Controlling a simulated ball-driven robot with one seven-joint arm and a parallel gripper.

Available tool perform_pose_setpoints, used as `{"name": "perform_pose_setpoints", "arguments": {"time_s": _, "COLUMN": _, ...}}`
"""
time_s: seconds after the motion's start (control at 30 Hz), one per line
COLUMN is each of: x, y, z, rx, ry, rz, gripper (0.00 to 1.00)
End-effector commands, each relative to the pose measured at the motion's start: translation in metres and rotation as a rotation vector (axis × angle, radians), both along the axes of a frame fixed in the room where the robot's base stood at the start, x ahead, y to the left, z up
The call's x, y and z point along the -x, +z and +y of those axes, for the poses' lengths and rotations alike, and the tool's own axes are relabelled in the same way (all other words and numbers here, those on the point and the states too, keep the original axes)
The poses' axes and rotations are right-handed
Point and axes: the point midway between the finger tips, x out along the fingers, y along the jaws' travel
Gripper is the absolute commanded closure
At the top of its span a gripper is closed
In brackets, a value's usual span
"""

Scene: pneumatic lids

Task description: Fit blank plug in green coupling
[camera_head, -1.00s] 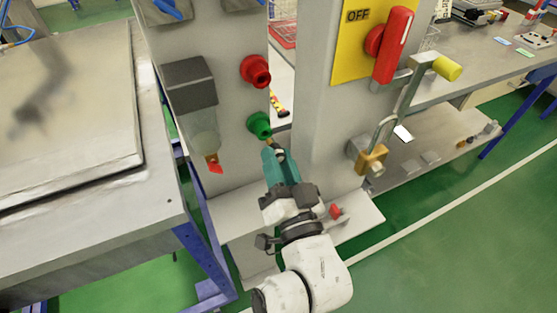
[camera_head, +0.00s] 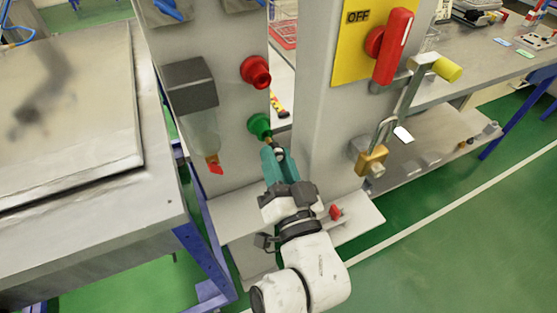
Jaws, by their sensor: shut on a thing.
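The green coupling (camera_head: 259,125) sticks out from the grey panel, below a red coupling (camera_head: 256,72). My gripper (camera_head: 271,147) is just below and right of the green coupling, pointing up at it. It is shut on the blank plug (camera_head: 268,138), of which only a small brownish tip shows between the fingertips. The tip is at the lower right edge of the green coupling. I cannot tell whether it touches the coupling or is inside it.
A clear bowl unit with a red tip (camera_head: 202,130) hangs left of the couplings. A grey post with a red OFF handle (camera_head: 394,45) and a brass padlock (camera_head: 371,160) stands at right. A red part (camera_head: 336,212) lies on the ledge below. A metal bench (camera_head: 75,130) is at left.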

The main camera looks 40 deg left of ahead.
Motion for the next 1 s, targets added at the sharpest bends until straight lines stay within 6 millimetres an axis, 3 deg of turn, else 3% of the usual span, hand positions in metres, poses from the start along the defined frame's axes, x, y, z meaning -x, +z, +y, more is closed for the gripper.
{"name": "perform_pose_setpoints", "arguments": {"time_s": 1.0, "x": -0.008, "y": 0.001, "z": 0.019, "rx": 0.000, "ry": 0.001, "rz": -0.001, "gripper": 1.00}}
